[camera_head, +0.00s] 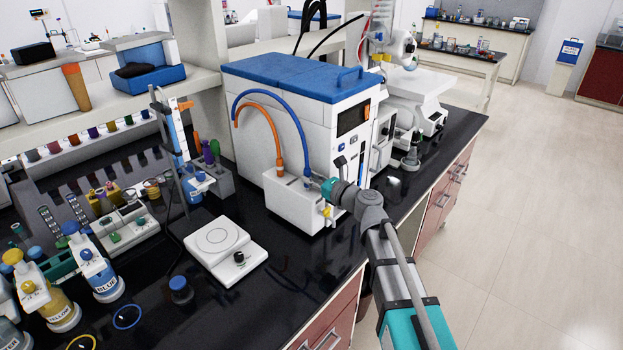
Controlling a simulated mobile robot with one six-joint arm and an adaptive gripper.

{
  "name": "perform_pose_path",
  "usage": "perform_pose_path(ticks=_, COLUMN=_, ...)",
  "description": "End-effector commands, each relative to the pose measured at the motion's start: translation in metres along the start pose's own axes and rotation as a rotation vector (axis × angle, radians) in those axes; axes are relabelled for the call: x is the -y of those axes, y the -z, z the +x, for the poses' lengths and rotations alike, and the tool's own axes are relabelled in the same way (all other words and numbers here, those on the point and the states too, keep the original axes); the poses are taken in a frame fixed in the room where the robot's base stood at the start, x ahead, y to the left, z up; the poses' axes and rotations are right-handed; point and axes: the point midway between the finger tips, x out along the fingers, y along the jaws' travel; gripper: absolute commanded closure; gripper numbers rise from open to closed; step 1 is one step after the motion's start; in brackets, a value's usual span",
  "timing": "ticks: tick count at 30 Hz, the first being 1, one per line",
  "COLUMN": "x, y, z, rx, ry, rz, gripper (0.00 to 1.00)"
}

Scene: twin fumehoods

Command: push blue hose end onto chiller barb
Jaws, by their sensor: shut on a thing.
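The chiller (285,75) is a large white box with a blue top, standing on the black bench. A small white box (287,206) projects at its lower front. The blue hose (285,104) arcs from the chiller's left side down to this box, its end (307,183) upright at the box top. My gripper (315,183) is mostly hidden by my wrist and is shut on the blue hose end. The barb under the hose end is hidden, so I cannot tell whether the hose is seated on it.
An orange hose (268,122) runs down to the same box, just left of the blue one. A white hotplate (226,252) lies in front. A clamp stand (176,150) and bottles crowd the left. Bare black bench lies near the front edge.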

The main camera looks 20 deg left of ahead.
Motion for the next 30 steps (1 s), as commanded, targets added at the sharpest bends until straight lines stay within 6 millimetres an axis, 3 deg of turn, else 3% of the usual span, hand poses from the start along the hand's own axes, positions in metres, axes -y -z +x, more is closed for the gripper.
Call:
perform_pose_path(ticks=21, x=0.000, y=0.014, z=0.000, rx=0.000, ry=0.000, rz=0.000, gripper=1.00)
perform_pose_path(ticks=22, x=0.000, y=0.013, z=0.000, rx=0.000, ry=0.000, rz=0.000, gripper=0.64)
perform_pose_path(ticks=27, x=0.000, y=0.012, z=0.000, rx=0.000, ry=0.000, rz=0.000, gripper=0.33)
perform_pose_path(ticks=30, x=0.001, y=0.012, z=0.000, rx=0.000, ry=0.002, rz=0.000, gripper=0.30)
